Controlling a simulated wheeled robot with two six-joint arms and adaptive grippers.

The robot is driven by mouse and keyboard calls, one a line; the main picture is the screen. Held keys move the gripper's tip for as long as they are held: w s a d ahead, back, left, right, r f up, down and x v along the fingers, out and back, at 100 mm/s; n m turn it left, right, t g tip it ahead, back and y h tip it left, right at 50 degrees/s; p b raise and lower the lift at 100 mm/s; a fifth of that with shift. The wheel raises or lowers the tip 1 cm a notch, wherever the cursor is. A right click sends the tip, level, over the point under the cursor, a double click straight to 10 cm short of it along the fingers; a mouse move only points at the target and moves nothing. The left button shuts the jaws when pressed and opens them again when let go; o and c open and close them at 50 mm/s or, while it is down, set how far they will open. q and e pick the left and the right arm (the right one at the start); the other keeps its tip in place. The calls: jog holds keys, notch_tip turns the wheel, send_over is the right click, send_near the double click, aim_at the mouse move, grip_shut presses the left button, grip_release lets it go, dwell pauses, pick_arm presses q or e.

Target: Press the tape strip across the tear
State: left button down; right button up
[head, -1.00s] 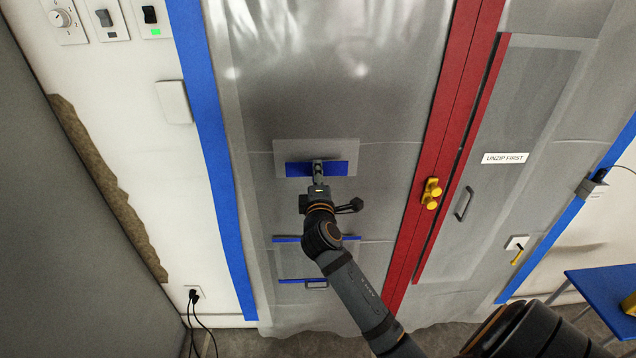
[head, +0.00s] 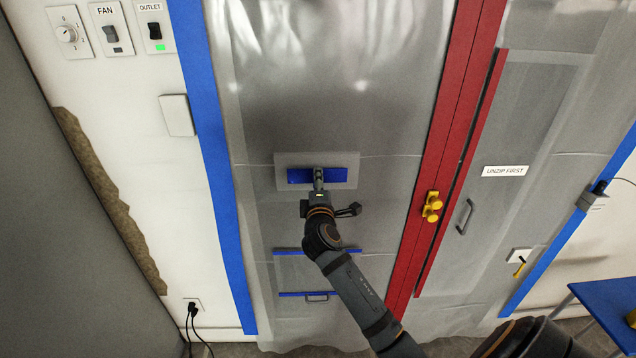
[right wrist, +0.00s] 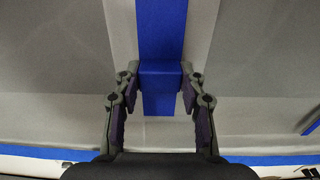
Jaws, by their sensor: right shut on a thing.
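A short blue tape strip (head: 335,175) lies level in front of a pale grey rectangle (head: 318,159) on the clear plastic sheet (head: 330,105). My right gripper (head: 318,178) is shut on the strip's middle from below. In the right wrist view, the blue strip (right wrist: 162,35) runs up the picture, and its folded lower part sits between the fingertips of my right gripper (right wrist: 160,82). The grey rectangle shows behind it. I cannot make out the tear, nor whether the strip touches the sheet. My left gripper is not in view.
Two thin blue strips (head: 290,252) are on the sheet lower down. A red zip band (head: 447,150) with yellow pulls (head: 431,206) stands to the right. Wall switches (head: 112,30) are at top left. A blue table (head: 610,300) is at lower right.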

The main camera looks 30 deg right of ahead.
jog(key=shift+w+d, duration=0.35)
jog(key=shift+w, duration=0.2)
dwell(0.6)
jog(key=o, duration=0.9)
jog(key=v, duration=1.2)
